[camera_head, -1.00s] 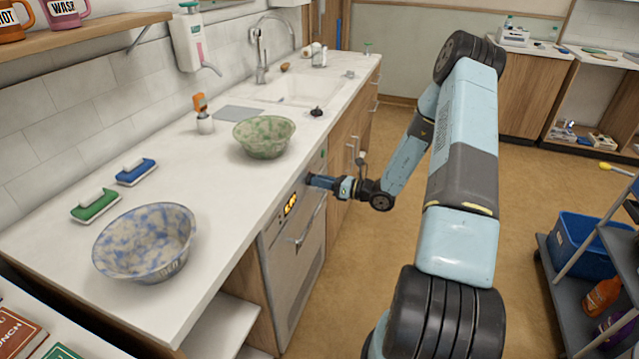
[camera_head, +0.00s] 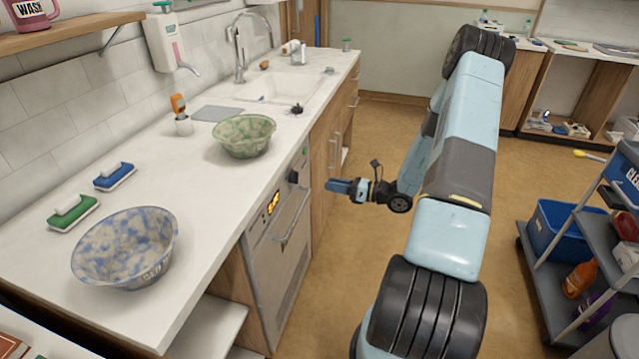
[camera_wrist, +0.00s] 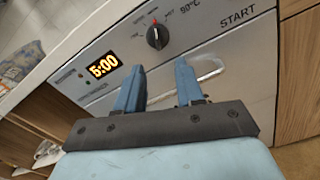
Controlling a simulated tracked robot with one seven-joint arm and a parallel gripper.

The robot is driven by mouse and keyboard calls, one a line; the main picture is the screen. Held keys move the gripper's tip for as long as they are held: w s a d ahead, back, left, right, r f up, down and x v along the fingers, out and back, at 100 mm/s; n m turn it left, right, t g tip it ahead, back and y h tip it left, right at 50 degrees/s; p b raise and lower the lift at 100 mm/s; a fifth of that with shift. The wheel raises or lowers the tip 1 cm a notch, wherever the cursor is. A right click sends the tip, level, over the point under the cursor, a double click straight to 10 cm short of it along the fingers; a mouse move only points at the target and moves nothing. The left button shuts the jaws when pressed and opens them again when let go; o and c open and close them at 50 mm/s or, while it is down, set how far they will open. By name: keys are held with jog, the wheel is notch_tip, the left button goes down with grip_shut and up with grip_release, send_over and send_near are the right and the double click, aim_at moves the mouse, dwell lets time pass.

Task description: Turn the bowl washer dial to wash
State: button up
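The bowl washer (camera_head: 280,265) is built in under the counter, with a lit orange display (camera_head: 272,203) on its front panel. In the wrist view the display (camera_wrist: 103,65) reads 5:00. The dark round dial (camera_head: 293,176) sits on the panel's right part. In the wrist view the dial (camera_wrist: 157,37) has a pale pointer line, with a small red mark above it; which label it points at is too small to tell. My gripper (camera_head: 335,186) is in front of the panel, apart from the dial. In the wrist view my gripper (camera_wrist: 161,80) is open and empty, below the dial.
START is printed right of the dial. A door handle (camera_head: 291,218) sticks out below the panel. A green bowl (camera_head: 244,136) and a blue bowl (camera_head: 126,247) stand on the counter (camera_head: 190,190). A cart (camera_head: 560,285) stands at the right. Floor beside the washer is clear.

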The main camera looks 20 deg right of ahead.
jog(key=shift+v, duration=1.6)
jog(key=s+a+r+n+g+h, duration=0.3)
jog(key=s+a+r+n+g, duration=0.3)
jog(key=r+n, duration=0.3)
jog(key=s+a+r+n+g+h, duration=0.2)
jog(key=s+a+r+n+g, duration=0.45)
jog(key=r, duration=0.55)
jog(key=s+r+n+t+h, duration=0.7)
jog(key=s+r+n+h, duration=0.2)
jog(key=s+r+n, duration=0.4)
jog(key=s+r, duration=0.3)
jog(key=shift+d+n+h, duration=0.2)
jog(key=shift+n+h, duration=0.1)
jog(key=shift+n, duration=0.05)
